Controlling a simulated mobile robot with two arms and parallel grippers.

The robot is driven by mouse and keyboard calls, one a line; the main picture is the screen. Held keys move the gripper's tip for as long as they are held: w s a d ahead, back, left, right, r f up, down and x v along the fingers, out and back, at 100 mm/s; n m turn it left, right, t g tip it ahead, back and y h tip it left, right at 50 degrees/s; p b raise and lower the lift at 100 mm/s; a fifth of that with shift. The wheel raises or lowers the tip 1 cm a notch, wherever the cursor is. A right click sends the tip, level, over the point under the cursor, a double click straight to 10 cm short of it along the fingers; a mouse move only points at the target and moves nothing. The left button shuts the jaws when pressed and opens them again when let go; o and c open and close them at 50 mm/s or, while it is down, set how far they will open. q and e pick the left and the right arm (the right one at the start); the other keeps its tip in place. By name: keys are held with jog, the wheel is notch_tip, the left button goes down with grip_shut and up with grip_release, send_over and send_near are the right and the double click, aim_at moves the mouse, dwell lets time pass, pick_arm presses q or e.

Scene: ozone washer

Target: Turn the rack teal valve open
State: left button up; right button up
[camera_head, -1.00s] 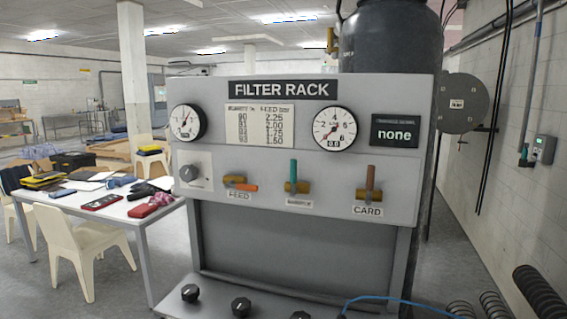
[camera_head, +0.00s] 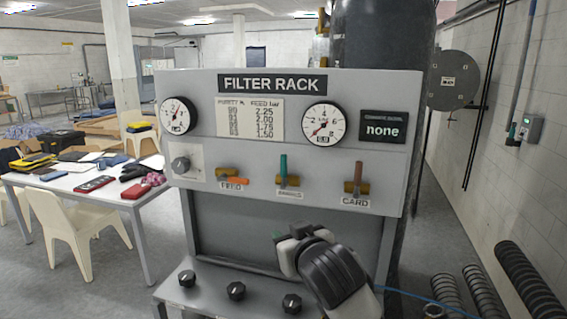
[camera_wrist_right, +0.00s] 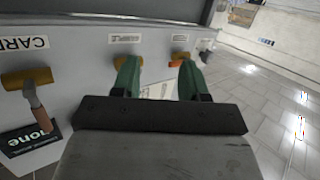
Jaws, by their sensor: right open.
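The teal valve (camera_head: 283,171) is the middle one on the filter rack's panel. Its teal handle stands upright above a brass body, over a label too small to read. My right gripper (camera_head: 280,237) is below the panel, in front of the rack's lower recess, and does not touch the valve. In the right wrist view the open gripper (camera_wrist_right: 158,75) shows two green fingers spread apart with nothing between them. There, the brass body of the teal valve (camera_wrist_right: 127,59) shows behind the left finger, and its handle cannot be made out. My left gripper is not in view.
The FEED valve (camera_head: 235,180) has its orange handle lying sideways; the CARD valve (camera_head: 356,181) has a brown handle upright. Black knobs (camera_head: 236,291) line the rack's lower ledge. A cluttered table (camera_head: 145,207) stands left; coiled black hoses (camera_head: 520,280) lie right.

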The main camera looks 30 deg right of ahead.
aim_at(285, 165)
notch_tip(285, 165, up, 11)
jog(key=d+m+t+h, duration=0.1)
jog(key=d+t+h, duration=0.1)
jog(key=d+t, duration=0.1)
jog(key=p+x, duration=0.1)
jog(key=x, duration=0.2)
jog(key=p+x, duration=0.2)
jog(key=x, duration=0.1)
jog(key=p+x, duration=0.1)
jog(key=x, duration=0.3)
jog(key=shift+w+a+f, duration=0.1)
jog(key=shift+a+f, duration=0.25)
jog(key=shift+f, duration=0.05)
jog(key=shift+w+d+f+p, duration=0.15)
jog(key=shift+w+p, duration=0.15)
jog(key=shift+w, duration=0.25)
grip_shut()
